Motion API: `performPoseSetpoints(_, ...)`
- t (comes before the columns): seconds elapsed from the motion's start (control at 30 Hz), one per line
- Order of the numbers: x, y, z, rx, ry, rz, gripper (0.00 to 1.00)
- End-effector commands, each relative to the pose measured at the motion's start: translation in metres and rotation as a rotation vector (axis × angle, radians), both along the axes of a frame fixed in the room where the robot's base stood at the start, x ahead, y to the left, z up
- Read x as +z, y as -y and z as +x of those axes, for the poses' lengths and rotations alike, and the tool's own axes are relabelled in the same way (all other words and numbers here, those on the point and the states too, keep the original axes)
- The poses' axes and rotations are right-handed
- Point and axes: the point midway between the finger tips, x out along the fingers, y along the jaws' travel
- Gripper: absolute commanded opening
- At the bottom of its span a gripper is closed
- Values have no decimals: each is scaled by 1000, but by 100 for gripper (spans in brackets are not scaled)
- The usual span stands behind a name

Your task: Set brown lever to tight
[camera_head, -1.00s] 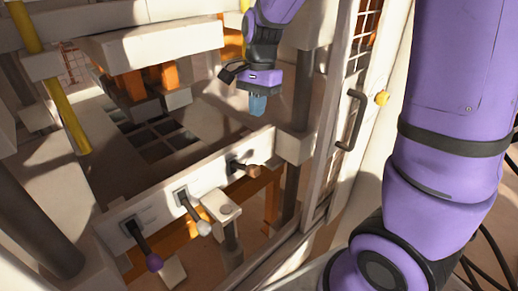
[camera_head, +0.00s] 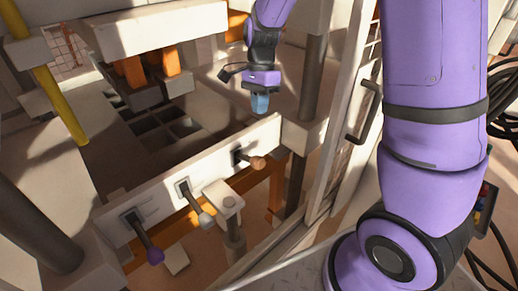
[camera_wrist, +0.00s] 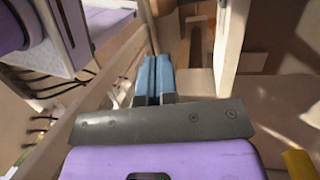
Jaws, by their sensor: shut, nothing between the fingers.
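The brown lever (camera_head: 256,162) sticks out of the right end of the white panel (camera_head: 155,200) in the head view, its knob toward the right and front. My gripper (camera_head: 260,104) is shut and empty, with blue fingers pointing down. In the head view it appears just above the brown lever, apart from it. The closed blue fingers (camera_wrist: 155,80) also show side by side in the wrist view. I cannot make out the lever there, nor read any setting marks on the panel.
A dark post (camera_head: 314,75) and a door with a handle (camera_head: 365,110) are at right.

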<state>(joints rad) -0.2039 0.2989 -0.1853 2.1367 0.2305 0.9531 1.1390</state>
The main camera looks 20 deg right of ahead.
Motion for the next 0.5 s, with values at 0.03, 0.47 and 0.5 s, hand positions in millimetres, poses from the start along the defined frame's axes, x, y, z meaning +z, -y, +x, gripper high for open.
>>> performPoseSetpoints(0.03,-6,-1,-2,0,-3,0,0)
performPoseSetpoints(0.47,-82,-10,-20,1,-5,0,0)
performPoseSetpoints(0.5,-88,-11,-22,0,-5,-1,0)
